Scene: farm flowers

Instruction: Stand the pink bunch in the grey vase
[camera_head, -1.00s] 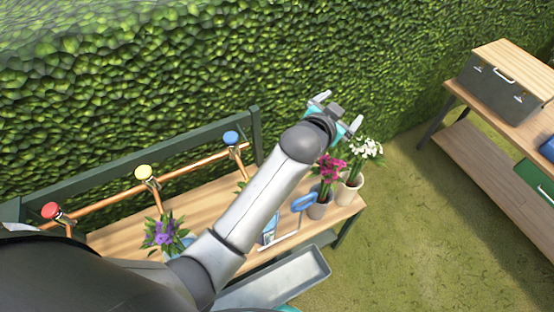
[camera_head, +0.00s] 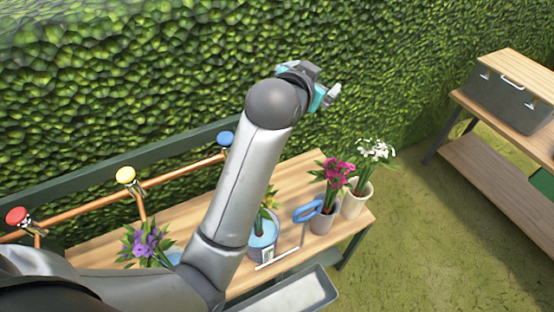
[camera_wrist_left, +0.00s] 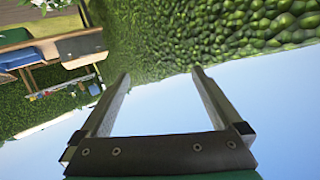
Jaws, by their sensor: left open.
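The pink bunch (camera_head: 338,172) stands upright in the grey vase (camera_head: 322,220) near the right end of the wooden bench, blooms above the rim. My left gripper (camera_head: 326,96) is raised in front of the hedge, above and apart from the bunch. Its two fingers are spread and empty in the left wrist view (camera_wrist_left: 160,76). My right gripper is not in view.
A cream vase with a white bunch (camera_head: 373,152) stands right of the grey vase. A blue-handled tool (camera_head: 308,211), a blue container (camera_head: 262,245) and a purple bunch (camera_head: 148,242) are left. Taps on a copper pipe (camera_head: 185,172) line the back. A toolbox (camera_head: 510,98) sits on another table.

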